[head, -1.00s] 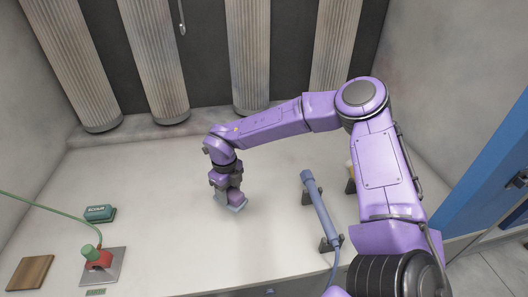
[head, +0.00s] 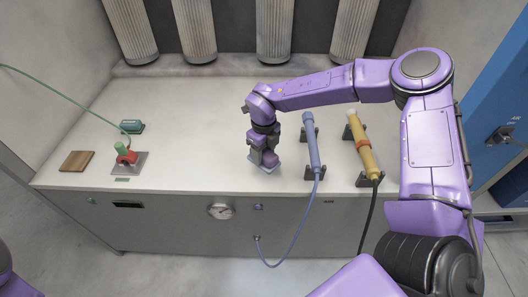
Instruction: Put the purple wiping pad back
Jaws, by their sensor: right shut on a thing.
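My right gripper (head: 264,150) points down over the white counter, just left of the blue hand tool. It is shut on the purple wiping pad (head: 270,159), a small purple block with a pale blue-grey underside. The gripper hides part of the pad. The pad is at or very near the counter top, close to the front edge; I cannot tell whether it touches. My left gripper is not in view.
A blue tool (head: 313,148) and a yellow tool (head: 363,150) lie in dark cradles to the right, with hoses. At left are a green block (head: 132,126), a red-and-green device (head: 124,154) and a wooden board (head: 77,161). The counter's middle (head: 200,135) is clear.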

